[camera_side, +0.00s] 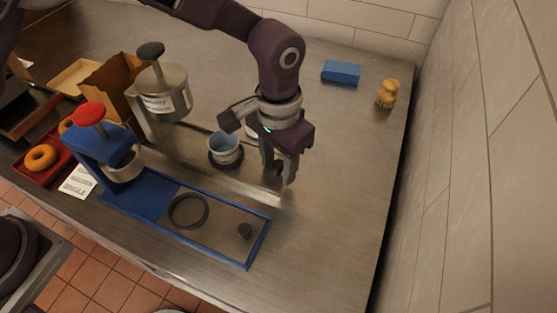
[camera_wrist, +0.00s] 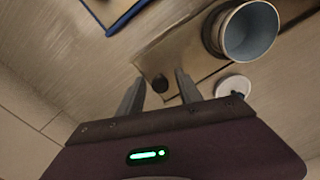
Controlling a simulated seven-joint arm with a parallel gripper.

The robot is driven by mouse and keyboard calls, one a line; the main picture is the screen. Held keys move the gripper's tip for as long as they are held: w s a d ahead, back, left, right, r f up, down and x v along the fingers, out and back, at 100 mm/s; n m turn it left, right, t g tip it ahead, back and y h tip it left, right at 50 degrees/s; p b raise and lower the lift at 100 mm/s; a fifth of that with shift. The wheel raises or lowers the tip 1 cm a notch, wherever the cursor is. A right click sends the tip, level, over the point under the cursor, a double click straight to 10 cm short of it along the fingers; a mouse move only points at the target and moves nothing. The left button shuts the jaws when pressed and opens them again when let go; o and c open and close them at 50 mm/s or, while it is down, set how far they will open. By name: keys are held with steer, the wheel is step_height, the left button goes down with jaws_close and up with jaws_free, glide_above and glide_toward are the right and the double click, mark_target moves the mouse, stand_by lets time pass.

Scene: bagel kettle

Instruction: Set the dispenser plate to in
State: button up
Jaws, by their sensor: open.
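A flat steel dispenser plate (camera_side: 195,152) runs out to the right from a steel dispenser (camera_side: 166,98) with a black knob on top. A blue-lined cup (camera_side: 225,147) stands on the plate; it also shows in the wrist view (camera_wrist: 249,31). A small dark knob (camera_wrist: 160,83) stands near the plate's outer end. My gripper (camera_side: 277,178) is open over that end, fingers pointing down. In the wrist view the knob appears between the fingertips (camera_wrist: 158,76). I cannot tell whether either finger touches it.
A blue dispenser (camera_side: 100,148) with a red knob stands in front, its blue-framed plate (camera_side: 215,228) extending right with a ring and dark knob. A blue sponge (camera_side: 341,72) and brush (camera_side: 388,94) lie behind. The right counter is clear.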

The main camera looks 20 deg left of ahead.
steer(key=shift+c, duration=0.2)
jaws_close()
stand_by(1.2)
